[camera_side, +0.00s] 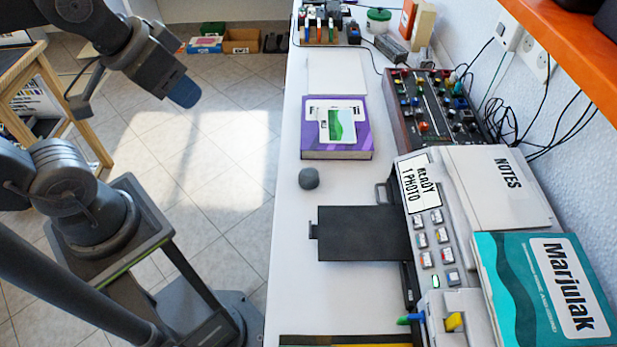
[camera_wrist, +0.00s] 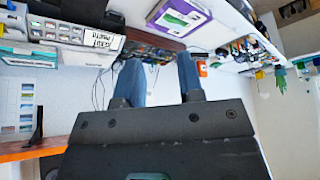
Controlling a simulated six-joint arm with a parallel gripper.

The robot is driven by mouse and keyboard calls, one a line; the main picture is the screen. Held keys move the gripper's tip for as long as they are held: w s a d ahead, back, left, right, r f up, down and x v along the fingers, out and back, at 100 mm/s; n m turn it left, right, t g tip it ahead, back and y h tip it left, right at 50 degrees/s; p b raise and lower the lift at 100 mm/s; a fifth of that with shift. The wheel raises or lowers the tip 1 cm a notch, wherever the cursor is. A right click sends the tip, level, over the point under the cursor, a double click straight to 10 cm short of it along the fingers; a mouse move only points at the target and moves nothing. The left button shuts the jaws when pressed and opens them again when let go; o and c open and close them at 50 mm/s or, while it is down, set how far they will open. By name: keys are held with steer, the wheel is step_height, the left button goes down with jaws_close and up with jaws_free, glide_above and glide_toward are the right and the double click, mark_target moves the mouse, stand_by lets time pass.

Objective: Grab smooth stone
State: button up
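The smooth stone (camera_side: 309,178) is a small dark grey rounded lump on the white table, just in front of a purple book in the side view. I cannot make it out in the wrist view. My gripper (camera_side: 183,92) is raised above the floor to the left of the table, well apart from the stone. In the wrist view my gripper (camera_wrist: 160,62) shows two blue fingers with a gap between them and nothing held.
The purple book (camera_side: 310,154) lies behind the stone. A black tray (camera_side: 360,234) sticks out from a printer-like machine (camera_side: 437,220) nearer the camera. A knobbed control panel (camera_side: 436,108) stands along the wall side. The table left of the stone is clear.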

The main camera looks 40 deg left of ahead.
steer(key=o, duration=0.9)
steer(key=shift+o, duration=0.2)
steer(key=n+g+y, duration=0.2)
steer(key=n+g, duration=0.1)
steer(key=n, duration=0.6)
glide_above(309, 173)
steer(key=s+d, duration=0.2)
steer(key=s, duration=0.1)
step_height(309, 173, down, 23)
steer(key=x, duration=0.7)
steer(key=shift+w+f, duration=0.1)
steer(key=shift+f, duration=0.15)
steer(key=shift+x, duration=3.05)
